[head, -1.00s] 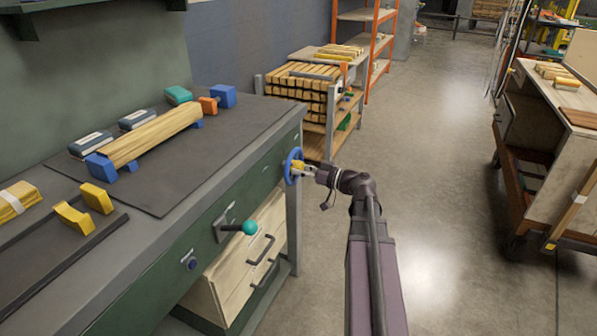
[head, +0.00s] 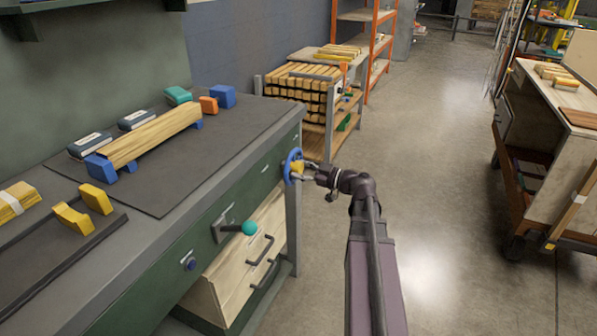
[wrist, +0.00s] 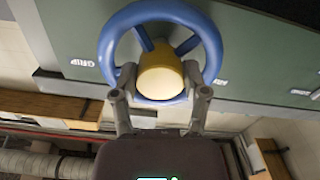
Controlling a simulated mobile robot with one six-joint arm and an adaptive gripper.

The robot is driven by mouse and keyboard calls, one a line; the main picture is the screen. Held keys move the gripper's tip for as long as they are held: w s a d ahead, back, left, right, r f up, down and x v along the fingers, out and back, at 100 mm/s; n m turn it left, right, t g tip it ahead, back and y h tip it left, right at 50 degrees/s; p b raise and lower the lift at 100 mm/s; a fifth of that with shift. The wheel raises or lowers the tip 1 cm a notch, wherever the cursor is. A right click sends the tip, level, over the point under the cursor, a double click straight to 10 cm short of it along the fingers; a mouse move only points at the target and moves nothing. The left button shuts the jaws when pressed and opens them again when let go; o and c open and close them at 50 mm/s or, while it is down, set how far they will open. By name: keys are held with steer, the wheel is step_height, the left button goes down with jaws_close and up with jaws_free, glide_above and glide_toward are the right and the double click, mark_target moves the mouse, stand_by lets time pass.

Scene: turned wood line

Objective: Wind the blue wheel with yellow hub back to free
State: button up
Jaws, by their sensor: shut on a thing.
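The blue wheel (head: 288,166) is mounted on the green front of the workbench, near its right end. Its yellow hub (wrist: 162,75) faces my gripper in the wrist view, and the blue rim (wrist: 108,45) and spokes show behind it. My gripper (wrist: 160,72) is shut on the hub, one finger on each side. In the head view my gripper (head: 303,170) reaches the wheel from the right. White lettering stands on the green panel around the wheel; one word (wrist: 82,63) at the left reads GRIP. The words on the right are hard to read.
A lever with a teal knob (head: 249,227) and a blue button (head: 190,264) are on the bench front, left of the wheel. The floor (head: 440,200) to the right is clear.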

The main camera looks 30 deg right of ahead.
steer(key=shift+s+a, duration=0.1)
steer(key=o, duration=1.1)
steer(key=shift+o, duration=0.2)
steer(key=shift+s+d, duration=0.1)
steer(key=shift+d, duration=0.1)
steer(key=v, duration=1.1)
steer(key=shift+s+d, duration=0.2)
steer(key=shift+s, duration=0.05)
